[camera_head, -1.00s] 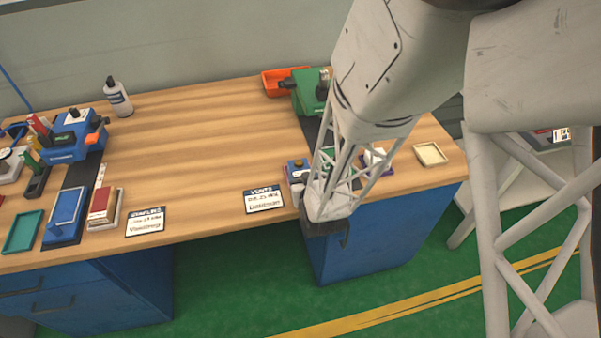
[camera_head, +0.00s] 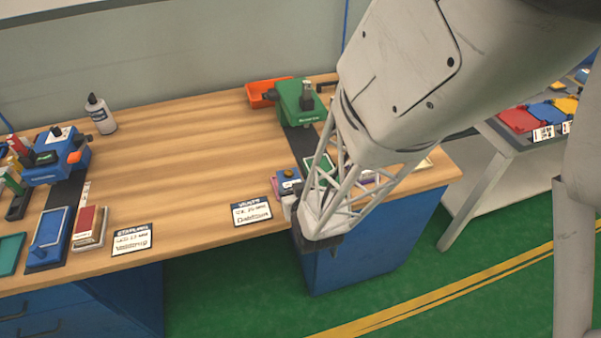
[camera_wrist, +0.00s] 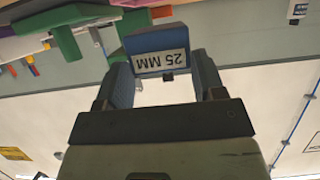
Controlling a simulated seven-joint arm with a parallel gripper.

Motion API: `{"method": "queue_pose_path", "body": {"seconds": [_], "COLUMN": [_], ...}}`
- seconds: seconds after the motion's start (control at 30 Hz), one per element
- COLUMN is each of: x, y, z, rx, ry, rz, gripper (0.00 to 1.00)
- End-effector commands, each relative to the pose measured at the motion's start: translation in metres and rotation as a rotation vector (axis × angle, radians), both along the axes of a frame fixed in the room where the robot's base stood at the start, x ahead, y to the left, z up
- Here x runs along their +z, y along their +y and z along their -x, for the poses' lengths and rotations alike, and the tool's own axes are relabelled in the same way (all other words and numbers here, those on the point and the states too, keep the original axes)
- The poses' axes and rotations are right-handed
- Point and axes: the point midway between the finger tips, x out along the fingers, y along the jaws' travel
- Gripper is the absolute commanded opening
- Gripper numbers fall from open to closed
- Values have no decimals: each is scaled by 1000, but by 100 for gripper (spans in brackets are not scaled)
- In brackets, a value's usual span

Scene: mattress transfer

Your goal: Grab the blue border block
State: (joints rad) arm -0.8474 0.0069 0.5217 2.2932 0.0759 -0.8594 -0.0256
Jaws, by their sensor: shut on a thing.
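In the wrist view, my gripper (camera_wrist: 162,68) is shut on a blue block (camera_wrist: 155,41) with a white label reading "25 MM", upside down in the picture. The block sits across the far ends of the two dark blue-grey fingers. In the head view, my gripper (camera_head: 318,245) is low at the bench's front edge, right of the middle. Its fingers and the held block are hidden there behind my arm and wrist.
The wooden bench (camera_head: 190,160) has clear room in its middle. Near my wrist are a blue and purple device (camera_head: 287,182), a label card (camera_head: 251,211) and a green machine (camera_head: 300,103). At right stands a grey table (camera_head: 500,185) with coloured pieces.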

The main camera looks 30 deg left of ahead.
Motion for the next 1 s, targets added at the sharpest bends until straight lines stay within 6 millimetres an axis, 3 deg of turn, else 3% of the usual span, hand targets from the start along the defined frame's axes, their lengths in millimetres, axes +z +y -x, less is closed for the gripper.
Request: {"method": "queue_pose_path", "body": {"seconds": [0.6,1.0], "x": [9,11], "y": [-69,-89], "z": [66,85], "rx": [1,1], "ry": [0,0], "rz": [-1,0], "gripper": [38,38]}}
